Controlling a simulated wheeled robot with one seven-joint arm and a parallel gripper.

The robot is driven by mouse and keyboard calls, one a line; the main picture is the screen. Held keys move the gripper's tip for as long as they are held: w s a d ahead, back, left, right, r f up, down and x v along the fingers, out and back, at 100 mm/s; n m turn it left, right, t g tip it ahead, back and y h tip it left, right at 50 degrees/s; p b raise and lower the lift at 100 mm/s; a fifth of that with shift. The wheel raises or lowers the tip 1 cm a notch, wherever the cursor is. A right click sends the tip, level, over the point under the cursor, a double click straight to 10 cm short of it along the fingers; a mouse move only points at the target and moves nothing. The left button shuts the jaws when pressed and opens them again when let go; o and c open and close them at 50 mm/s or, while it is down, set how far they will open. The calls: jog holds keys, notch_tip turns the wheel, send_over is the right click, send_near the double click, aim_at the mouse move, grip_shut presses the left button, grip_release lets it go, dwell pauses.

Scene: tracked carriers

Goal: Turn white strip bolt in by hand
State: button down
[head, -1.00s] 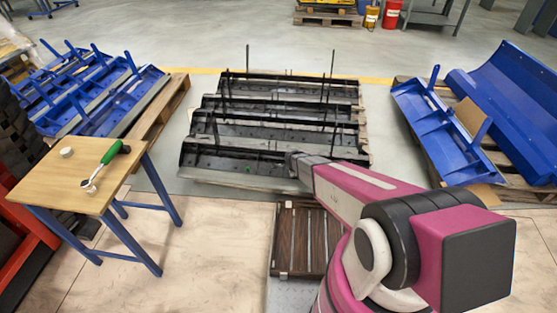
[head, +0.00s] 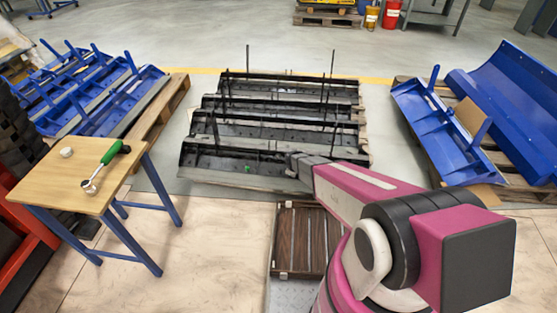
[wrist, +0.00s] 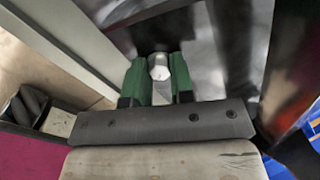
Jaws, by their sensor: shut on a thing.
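In the wrist view, the two green fingers of my gripper (wrist: 159,88) are closed on the pale, round-headed bolt (wrist: 159,71), one finger on each side. The bolt sits at a dark metal surface of a black carrier, and its shaft and the hole are hidden. In the head view, my arm reaches to the near right part of the black carriers (head: 230,157). The bolt and my fingertips cannot be made out there. How deep the bolt sits cannot be told.
A wooden table (head: 58,186) at the left bears a green-handled ratchet (head: 112,152) and a small white round piece (head: 66,152). Blue carriers lie on pallets at the left (head: 125,100) and right (head: 440,135). Thin upright rods (head: 248,75) rise from the black carriers. Floor is clear between the stacks.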

jog(key=m, duration=0.7)
jog(key=c, duration=1.1)
grip_release()
